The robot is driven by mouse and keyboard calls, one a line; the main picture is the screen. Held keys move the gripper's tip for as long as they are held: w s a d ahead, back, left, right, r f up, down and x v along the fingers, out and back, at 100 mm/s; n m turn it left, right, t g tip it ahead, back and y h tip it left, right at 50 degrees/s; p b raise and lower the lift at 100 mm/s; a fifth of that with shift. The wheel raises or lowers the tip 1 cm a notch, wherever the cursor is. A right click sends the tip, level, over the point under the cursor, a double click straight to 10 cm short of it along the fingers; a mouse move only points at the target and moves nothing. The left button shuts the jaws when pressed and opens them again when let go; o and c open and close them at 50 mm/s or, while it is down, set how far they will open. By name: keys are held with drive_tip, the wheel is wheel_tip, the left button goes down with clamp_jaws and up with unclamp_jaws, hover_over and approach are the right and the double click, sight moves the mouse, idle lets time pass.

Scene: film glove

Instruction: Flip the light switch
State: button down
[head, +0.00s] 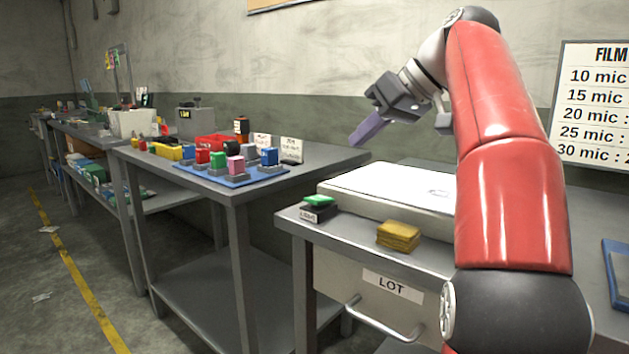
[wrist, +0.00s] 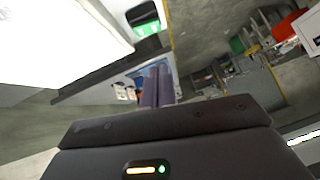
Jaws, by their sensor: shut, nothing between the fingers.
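The light switch (head: 318,204) is a small dark box with a green rocker on top and a label on its front. It sits at the near left corner of the grey drawer table. In the wrist view the green rocker (wrist: 147,28) shows near the top, left of centre. My gripper (head: 366,130) is in the air above and to the right of the switch, apart from it. Its purple-grey fingers are together and empty, and they also show in the wrist view (wrist: 157,84). Which way the rocker is tipped is too small to tell.
A white flat-topped box (head: 385,186) stands behind the switch. A yellow block (head: 399,236) lies right of it. The drawer (head: 370,292) marked LOT is below. Another table (head: 330,157) at left holds a blue tray of coloured blocks. Air around the switch is clear.

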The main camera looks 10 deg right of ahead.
drive_tip(key=shift+w+d+r, duration=0.15)
drive_tip(key=shift+w+r, duration=0.1)
drive_tip(key=shift+w, duration=0.15)
drive_tip(key=b, duration=0.2)
hover_over(311, 197)
drive_tip(key=s+d, duration=0.2)
drive_tip(key=d, duration=0.1)
drive_tip(key=f, duration=0.7)
drive_tip(key=shift+s+a, duration=0.2)
drive_tip(key=f, duration=0.1)
drive_tip(key=f+b, duration=0.1)
drive_tip(key=shift+a+f+b, duration=0.2)
drive_tip(key=shift+f+b, duration=0.1)
drive_tip(key=shift+a+f, duration=0.1)
drive_tip(key=shift+f, duration=0.55)
